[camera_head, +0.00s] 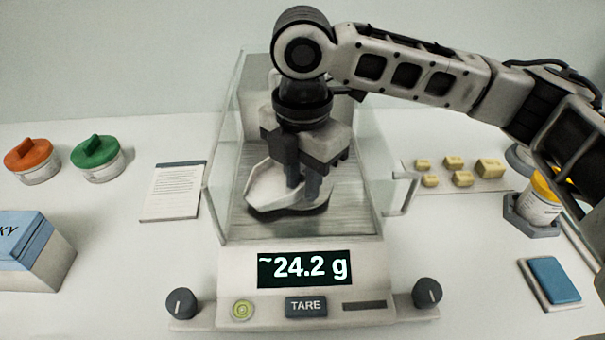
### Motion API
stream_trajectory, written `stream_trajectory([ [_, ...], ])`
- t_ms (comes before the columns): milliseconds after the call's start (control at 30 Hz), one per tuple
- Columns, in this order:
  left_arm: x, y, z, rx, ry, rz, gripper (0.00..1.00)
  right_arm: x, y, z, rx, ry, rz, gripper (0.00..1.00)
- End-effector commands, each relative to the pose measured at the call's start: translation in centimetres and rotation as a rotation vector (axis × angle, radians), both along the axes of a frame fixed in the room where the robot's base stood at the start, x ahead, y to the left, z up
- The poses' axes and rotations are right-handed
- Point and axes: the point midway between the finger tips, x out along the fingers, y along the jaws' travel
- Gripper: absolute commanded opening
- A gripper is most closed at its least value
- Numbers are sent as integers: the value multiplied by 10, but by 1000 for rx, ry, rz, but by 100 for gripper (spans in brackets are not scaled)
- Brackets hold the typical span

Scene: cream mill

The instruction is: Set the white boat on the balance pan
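The white boat (268,190) is a shallow, angular dish inside the glass-walled balance (300,255). It lies at the dark round balance pan (312,208), whose edge shows below and right of it. My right gripper (302,190) reaches down into the chamber from above, with its two dark fingertips at the boat's right part. A narrow space shows between the fingers; I cannot tell whether they pinch the boat's wall. The fingers hide part of the boat. The balance display (305,269) reads "~24.2 g". My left gripper is out of view.
Glass walls stand close on both sides of my gripper, with a handle (403,193) on the right. Orange (33,160) and green (97,158) lidded jars and a paper (173,192) stand left. Yellow blocks (462,178), a yellow-capped jar (538,205) and a blue pad (553,280) are right.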

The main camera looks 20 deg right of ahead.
Motion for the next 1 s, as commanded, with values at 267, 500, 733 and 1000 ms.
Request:
stream_trajectory([
  [267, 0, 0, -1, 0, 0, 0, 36, 1, 0, 10, 1, -3, -1, 24],
  [500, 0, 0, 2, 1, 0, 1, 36, 1, 1, 58, 2, -6, 0, 24],
  [733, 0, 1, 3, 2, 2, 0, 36, 1, 0, 103, 1, -3, -1, 24],
  [1000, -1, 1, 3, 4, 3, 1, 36, 0, 0, 123, -1, 0, -2, 24],
])
